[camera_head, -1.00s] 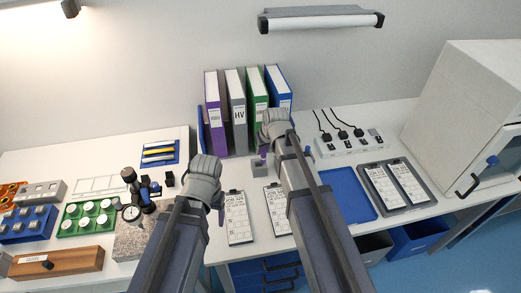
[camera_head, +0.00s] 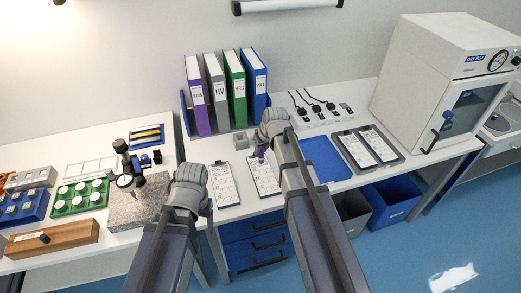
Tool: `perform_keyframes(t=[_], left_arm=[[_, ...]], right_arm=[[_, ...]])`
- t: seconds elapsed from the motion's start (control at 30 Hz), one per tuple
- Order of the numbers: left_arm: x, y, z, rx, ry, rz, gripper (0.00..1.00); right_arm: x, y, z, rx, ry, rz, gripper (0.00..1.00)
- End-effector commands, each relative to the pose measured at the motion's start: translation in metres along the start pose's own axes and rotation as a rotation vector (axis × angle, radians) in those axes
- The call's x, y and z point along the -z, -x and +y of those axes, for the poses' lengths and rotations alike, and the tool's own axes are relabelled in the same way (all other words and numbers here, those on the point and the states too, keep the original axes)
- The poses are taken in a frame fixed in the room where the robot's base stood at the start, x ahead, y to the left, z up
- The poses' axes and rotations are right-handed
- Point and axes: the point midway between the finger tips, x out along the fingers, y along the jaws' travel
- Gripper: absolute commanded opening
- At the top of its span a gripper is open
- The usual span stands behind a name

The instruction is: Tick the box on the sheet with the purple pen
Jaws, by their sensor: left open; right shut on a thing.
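The purple pen (camera_head: 262,152) is in my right gripper (camera_head: 264,145) and points down over the upper part of a clipboard sheet (camera_head: 264,178). I cannot tell whether its tip touches the paper, and the box on the sheet is too small to make out. My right arm partly covers this sheet. A second clipboard sheet (camera_head: 225,186) lies to its left. My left gripper (camera_head: 194,172) is open and empty, left of that second sheet.
A small grey holder (camera_head: 241,141) stands behind the sheets, before the binders (camera_head: 233,88). A blue tray (camera_head: 326,160) and a dark tray with two clipboards (camera_head: 345,158) lie to the right. A granite block with a gauge (camera_head: 140,203) stands left.

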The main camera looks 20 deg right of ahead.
Motion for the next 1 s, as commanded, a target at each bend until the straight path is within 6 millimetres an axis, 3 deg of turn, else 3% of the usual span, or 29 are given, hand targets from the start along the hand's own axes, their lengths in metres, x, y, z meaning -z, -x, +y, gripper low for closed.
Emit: perform_keyframes(t=[0.53,1.0], left_arm=[[0.002,-0.039,0.004,0.0,0.0,0.0,0.69],[0.002,-0.042,0.004,0.0,0.0,0.0,0.69]], right_arm=[[-0.015,-0.036,0.0,0.0,0.0,0.0,0.0],[-0.016,-0.039,0.0,0.0,0.0,0.0,0.0]])
